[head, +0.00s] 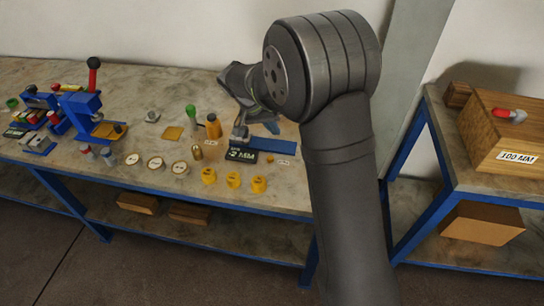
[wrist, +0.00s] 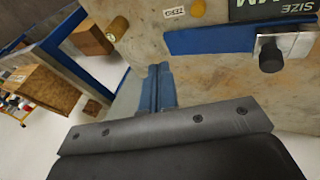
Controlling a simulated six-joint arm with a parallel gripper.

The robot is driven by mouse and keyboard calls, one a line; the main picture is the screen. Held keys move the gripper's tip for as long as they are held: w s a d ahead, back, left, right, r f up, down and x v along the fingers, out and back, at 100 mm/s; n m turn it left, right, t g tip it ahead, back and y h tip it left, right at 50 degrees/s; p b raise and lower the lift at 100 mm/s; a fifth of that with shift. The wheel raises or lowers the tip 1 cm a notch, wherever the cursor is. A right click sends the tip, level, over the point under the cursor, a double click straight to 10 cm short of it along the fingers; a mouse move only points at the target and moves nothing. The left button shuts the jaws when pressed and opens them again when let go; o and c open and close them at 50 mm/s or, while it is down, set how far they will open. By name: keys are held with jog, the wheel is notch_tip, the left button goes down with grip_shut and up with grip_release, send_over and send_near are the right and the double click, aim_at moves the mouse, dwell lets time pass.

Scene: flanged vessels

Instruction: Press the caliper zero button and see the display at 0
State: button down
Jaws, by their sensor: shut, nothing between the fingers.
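The caliper stand has a dark display (head: 242,154) that reads "2 MM" in the head view; only part of it (wrist: 270,9), upside down, shows in the wrist view. A blue bar (wrist: 212,40) with a silver jaw block (wrist: 297,45) and dark knob lies beside it. A small brass button (wrist: 197,8) sits next to a white "ZERO" label (wrist: 174,12); the button also shows in the head view (head: 270,160). My gripper (wrist: 158,72) is shut and empty, its blue fingertips together, to the side of the blue bar and apart from the button.
Several yellow pieces (head: 232,180) and dial gauges (head: 155,163) stand left of and before the display. A blue press (head: 82,105) is farther left. A side bench at right holds a wooden box (head: 495,125).

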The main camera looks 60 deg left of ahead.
aim_at(270, 158)
jog(key=shift+s+a+f+t+y, duration=0.3)
jog(key=shift+a+f+t, duration=0.1)
jog(key=shift+t, duration=0.55)
jog(key=shift+s+a+f+t+y, duration=0.3)
jog(key=shift+a+f+t, duration=0.1)
jog(key=shift+t, duration=0.55)
jog(key=shift+d, duration=0.1)
jog(key=shift+f, duration=4.45)
jog(key=shift+f, duration=0.1)
jog(key=shift+f, duration=0.3)
jog(key=shift+f, duration=0.5)
jog(key=shift+r, duration=0.95)
